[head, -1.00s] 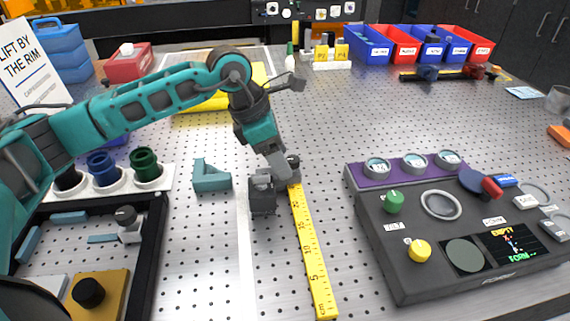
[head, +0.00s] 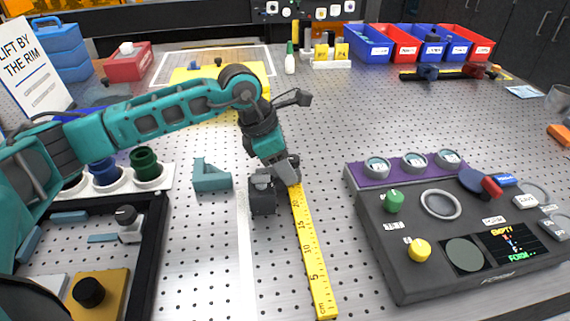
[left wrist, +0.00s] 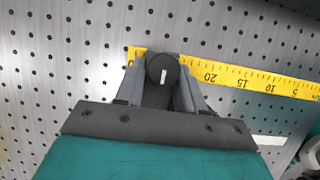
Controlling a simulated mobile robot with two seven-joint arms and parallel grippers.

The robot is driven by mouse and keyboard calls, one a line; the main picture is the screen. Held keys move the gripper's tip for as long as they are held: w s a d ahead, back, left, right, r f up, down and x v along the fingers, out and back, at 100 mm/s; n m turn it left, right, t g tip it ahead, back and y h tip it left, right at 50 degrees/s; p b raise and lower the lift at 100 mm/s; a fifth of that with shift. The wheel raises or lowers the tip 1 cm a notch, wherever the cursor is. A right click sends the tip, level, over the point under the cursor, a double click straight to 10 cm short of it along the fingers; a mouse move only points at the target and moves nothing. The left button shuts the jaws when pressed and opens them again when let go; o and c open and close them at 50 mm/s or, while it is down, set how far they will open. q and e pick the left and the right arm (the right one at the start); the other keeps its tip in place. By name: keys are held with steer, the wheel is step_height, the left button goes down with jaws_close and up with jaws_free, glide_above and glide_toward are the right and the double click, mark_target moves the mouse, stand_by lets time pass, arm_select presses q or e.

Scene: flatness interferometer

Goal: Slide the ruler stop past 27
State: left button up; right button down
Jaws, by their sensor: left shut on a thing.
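The yellow ruler (head: 309,250) lies flat on the perforated bench, its low numbers near me and its higher numbers running away under my left gripper. The ruler stop (left wrist: 160,72), a dark round knob with a white mark, sits on the ruler beyond the 20 in the left wrist view. My left gripper (head: 288,178) reaches down over the ruler's far part and is shut on the stop, one finger on each side of it. In the head view the gripper hides the stop and the ruler's far end. The exact reading at the stop cannot be made out. My right gripper is not in view.
A teal bracket (head: 211,176) stands farther left. A dark control console (head: 420,270) lies to the right, with bare bench between it and the ruler. Coloured bins (head: 368,50) stand at the back.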

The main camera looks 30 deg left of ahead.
arm_select(q)
jaws_close()
steer(key=shift+w+a+b, duration=0.55)
steer(key=shift+w+a, duration=0.4)
steer(key=shift+w, duration=0.3)
steer(key=o, duration=0.7)
jaws_free()
steer(key=shift+r, duration=0.1)
